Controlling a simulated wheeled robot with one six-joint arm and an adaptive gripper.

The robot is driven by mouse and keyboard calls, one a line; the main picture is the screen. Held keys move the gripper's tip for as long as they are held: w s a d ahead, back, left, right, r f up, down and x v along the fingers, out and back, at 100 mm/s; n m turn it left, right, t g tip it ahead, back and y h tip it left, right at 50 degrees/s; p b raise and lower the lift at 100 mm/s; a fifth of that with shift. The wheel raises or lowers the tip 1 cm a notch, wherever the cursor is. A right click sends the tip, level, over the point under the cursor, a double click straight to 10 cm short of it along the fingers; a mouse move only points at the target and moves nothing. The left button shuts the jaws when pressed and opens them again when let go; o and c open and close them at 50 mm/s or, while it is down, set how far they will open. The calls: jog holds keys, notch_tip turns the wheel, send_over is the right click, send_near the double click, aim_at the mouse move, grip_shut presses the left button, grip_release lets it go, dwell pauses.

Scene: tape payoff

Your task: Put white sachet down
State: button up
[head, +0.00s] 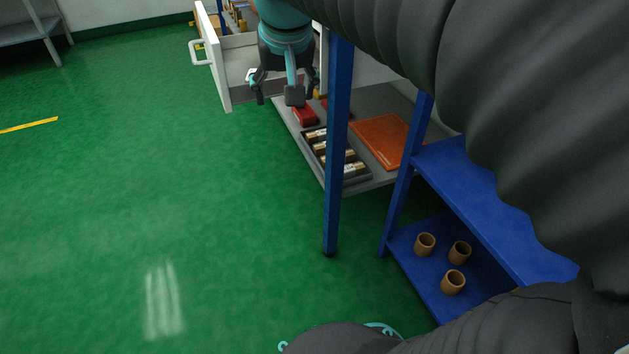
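My gripper (286,94) hangs over the open light-grey drawer (222,72), near its front. Its dark fingers are spread apart, and I see nothing held between them. A small white patch (250,74) shows in the drawer just beside the left finger. It may be the white sachet, but it is small and partly hidden by the finger. I cannot tell whether it touches the finger.
A blue post (338,150) stands right of my gripper. Behind it, a low grey shelf holds red items (305,116), a dark tray (362,180) of several small boxes, and an orange board (379,139). Three brown cups (453,282) stand on a blue shelf.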

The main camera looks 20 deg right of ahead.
jog(key=s+f+n, duration=0.1)
jog(key=s+f, duration=1.2)
jog(key=s, duration=0.3)
jog(key=shift+f+n+t+y, duration=0.2)
jog(key=shift+n+t+y, duration=0.1)
jog(key=shift+n, duration=0.1)
jog(key=shift+s, duration=0.1)
